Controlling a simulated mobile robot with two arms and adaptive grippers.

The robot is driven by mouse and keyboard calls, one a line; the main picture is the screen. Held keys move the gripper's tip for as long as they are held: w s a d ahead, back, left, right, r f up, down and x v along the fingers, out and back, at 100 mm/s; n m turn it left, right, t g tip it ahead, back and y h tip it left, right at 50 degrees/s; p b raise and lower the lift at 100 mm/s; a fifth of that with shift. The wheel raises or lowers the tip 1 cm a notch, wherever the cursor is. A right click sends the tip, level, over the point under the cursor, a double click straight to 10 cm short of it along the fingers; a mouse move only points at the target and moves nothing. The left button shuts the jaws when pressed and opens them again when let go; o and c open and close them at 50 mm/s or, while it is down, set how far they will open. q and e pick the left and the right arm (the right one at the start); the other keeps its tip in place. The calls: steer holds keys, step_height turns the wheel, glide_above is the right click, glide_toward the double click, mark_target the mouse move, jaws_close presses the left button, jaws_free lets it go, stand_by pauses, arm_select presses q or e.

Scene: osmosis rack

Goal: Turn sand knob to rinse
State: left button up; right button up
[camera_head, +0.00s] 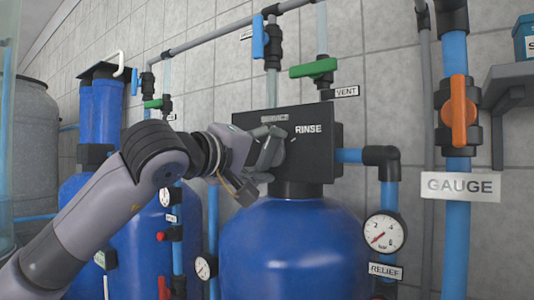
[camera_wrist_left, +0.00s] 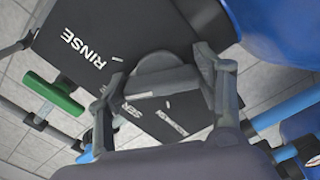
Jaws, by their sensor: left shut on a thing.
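The black control box (camera_head: 325,150) sits on top of the blue tank (camera_head: 290,245). It carries a RINSE label (camera_head: 308,129) on the right and a partly covered upper label, which seems to read SERVICE. My left gripper (camera_head: 264,154) reaches in from the left and is at the front of the box. In the left wrist view its two fingers stand on either side of the grey sand knob (camera_wrist_left: 163,68), shut on it. The RINSE label (camera_wrist_left: 82,48) shows there at the upper left. The fingers hide much of the knob, so I cannot tell exactly where it points. My right gripper is not in view.
A green vent valve handle (camera_head: 313,68) and a blue handle (camera_head: 258,36) are on pipes above the box. An orange valve (camera_head: 460,110) and a GAUGE label (camera_head: 460,186) are at the right. A relief gauge (camera_head: 383,232) is beside the tank.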

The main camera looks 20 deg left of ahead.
arm_select(q)
steer(key=m, duration=0.4)
steer(key=shift+f, duration=0.25)
steer(key=shift+f+m+p, duration=0.1)
steer(key=shift+m+p, duration=0.3)
steer(key=shift+m, duration=0.8)
steer(key=o, duration=1.1)
steer(key=shift+a, duration=0.1)
steer(key=shift+o, duration=0.2)
steer(key=shift+r, duration=0.2)
